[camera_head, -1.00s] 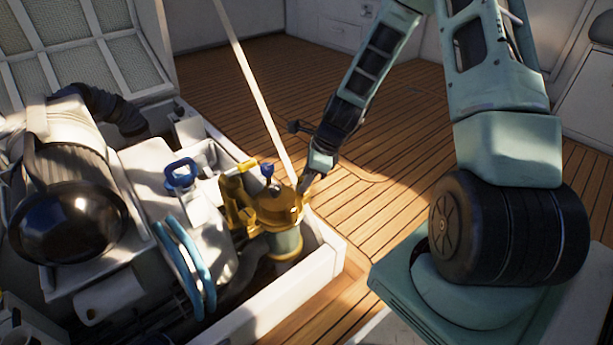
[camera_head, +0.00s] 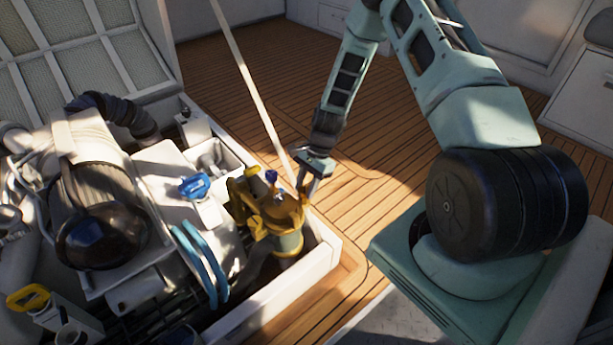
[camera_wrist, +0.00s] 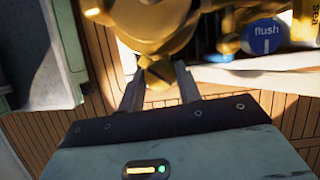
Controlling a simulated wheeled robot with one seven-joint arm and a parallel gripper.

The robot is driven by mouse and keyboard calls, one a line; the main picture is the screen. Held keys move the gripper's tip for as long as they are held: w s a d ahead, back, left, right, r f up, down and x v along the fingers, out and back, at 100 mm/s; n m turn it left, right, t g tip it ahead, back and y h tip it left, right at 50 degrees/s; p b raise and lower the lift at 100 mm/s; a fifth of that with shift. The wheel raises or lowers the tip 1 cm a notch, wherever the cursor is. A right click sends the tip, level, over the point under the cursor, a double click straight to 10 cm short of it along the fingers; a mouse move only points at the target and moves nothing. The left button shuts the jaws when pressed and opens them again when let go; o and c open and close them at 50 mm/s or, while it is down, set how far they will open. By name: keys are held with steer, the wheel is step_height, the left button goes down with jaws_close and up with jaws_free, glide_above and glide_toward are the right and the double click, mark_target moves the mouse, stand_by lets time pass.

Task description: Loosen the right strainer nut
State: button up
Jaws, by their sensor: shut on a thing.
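The brass strainer (camera_head: 282,222) stands upright in the front right corner of the engine hatch, with a pale band around its lower body. In the wrist view its brass top (camera_wrist: 155,25) fills the upper middle. The right strainer nut (camera_wrist: 158,73), a brass winged piece at the strainer's near edge, lies between my finger ends. My gripper (camera_wrist: 160,88) is shut on this nut. In the head view my gripper (camera_head: 306,185) reaches the strainer's right side from above; the nut is too small to make out there.
A blue "flush" cap (camera_wrist: 264,36) sits beside the strainer. A blue handle (camera_head: 195,186) and blue hoses (camera_head: 200,262) are to its left. The white hatch rim (camera_head: 325,262) runs close by. A pale pole (camera_head: 245,85) rises behind. The wooden deck (camera_head: 390,130) beyond is clear.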

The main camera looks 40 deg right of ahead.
steer(key=n+p, duration=0.1)
steer(key=n, duration=0.1)
steer(key=n+g+p, duration=0.1)
steer(key=shift+w+r+n+h, duration=0.1)
steer(key=shift+r+n+h, duration=0.05)
steer(key=shift+n+h, duration=0.2)
steer(key=shift+w+n+g+h+p, duration=0.15)
steer(key=shift+n+g+p, duration=0.4)
steer(key=shift+n, duration=0.6)
steer(key=shift+s+n+g+h+p, duration=0.15)
steer(key=shift+n+g+p, duration=0.4)
steer(key=shift+n, duration=0.55)
steer(key=shift+w+f, duration=0.1)
steer(key=shift+f, duration=0.1)
steer(key=o, duration=1)
steer(key=p+v, duration=0.4)
steer(key=v, duration=1.3)
steer(key=shift+a+r, duration=0.15)
steer(key=shift+r, duration=0.15)
